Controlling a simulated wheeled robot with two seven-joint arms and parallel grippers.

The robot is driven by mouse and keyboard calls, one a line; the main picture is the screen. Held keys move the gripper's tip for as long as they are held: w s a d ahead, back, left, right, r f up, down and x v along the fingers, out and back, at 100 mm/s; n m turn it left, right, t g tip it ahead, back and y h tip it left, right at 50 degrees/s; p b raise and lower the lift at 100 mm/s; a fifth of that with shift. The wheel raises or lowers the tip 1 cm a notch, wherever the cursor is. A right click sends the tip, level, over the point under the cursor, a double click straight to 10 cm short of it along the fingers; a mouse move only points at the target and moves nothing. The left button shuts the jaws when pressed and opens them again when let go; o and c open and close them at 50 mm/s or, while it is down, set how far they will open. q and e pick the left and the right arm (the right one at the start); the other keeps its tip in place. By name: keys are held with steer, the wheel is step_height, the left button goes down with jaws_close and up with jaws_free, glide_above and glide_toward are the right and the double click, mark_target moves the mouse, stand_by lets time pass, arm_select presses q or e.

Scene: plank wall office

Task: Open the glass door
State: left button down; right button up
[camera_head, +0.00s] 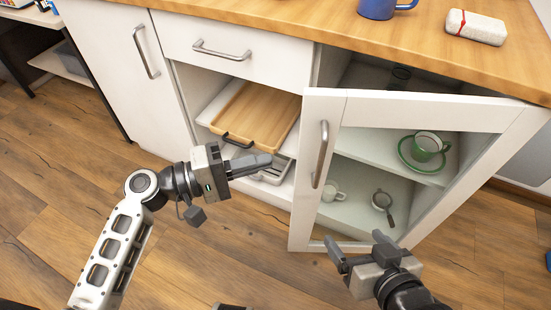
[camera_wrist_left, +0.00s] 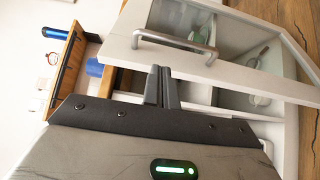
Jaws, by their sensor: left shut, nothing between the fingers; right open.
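The glass door (camera_head: 332,112) has a white frame and stands ajar, its left edge swung out from the cabinet. A gap shows above its top edge. Its grey bar handle (camera_head: 321,155) is upright near the left edge; in the left wrist view the handle (camera_wrist_left: 172,42) lies just beyond the fingers. My left gripper (camera_head: 268,161) is shut and empty, left of the door edge and apart from the handle. Its closed fingers also show in the left wrist view (camera_wrist_left: 161,72). My right gripper (camera_head: 357,247) is open and empty, in front of the door's lower part.
Behind the glass are a green cup on a saucer (camera_head: 424,148), a white mug (camera_head: 332,192) and a strainer (camera_head: 382,201). An open compartment with a wooden tray (camera_head: 255,115) is left of the door. The wooden countertop (camera_head: 290,22) is above; floor (camera_head: 240,270) in front is clear.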

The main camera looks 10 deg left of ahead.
mark_target(303, 152)
arm_select(q)
steer(key=x, duration=0.9)
steer(key=shift+r, duration=0.1)
arm_select(e)
steer(key=shift+w+d+r, duration=0.15)
steer(key=shift+w+r, duration=0.15)
steer(key=shift+r, duration=0.3)
